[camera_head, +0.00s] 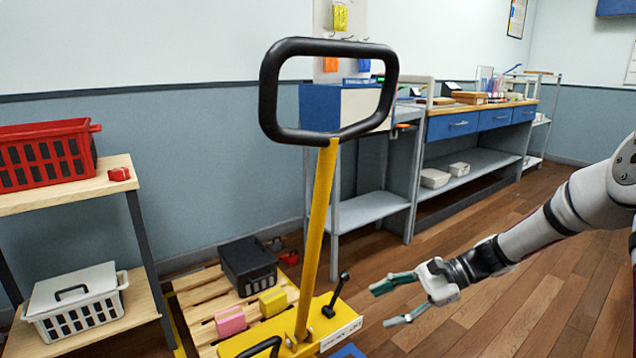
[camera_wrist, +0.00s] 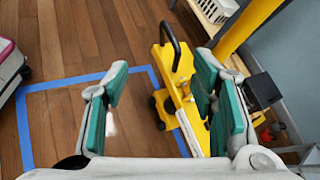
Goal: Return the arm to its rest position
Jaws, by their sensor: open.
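My arm reaches in from the right edge of the head view, bent downward to the left. My gripper (camera_head: 388,303) is open and empty, with its teal-lined fingers spread apart above the wooden floor. It hangs to the right of the yellow pallet jack (camera_head: 318,215) and apart from it in the head view. In the wrist view my gripper (camera_wrist: 160,105) shows its two fingers wide apart, with floor and part of the yellow jack (camera_wrist: 180,85) beyond them.
The jack's black loop handle (camera_head: 270,95) stands tall left of my arm. A wooden pallet (camera_head: 200,297) carries a black case (camera_head: 248,265) and small boxes. A shelf (camera_head: 70,195) holds red and white baskets. A blue workbench (camera_head: 480,122) stands behind. Open floor (camera_head: 540,290) lies below my arm.

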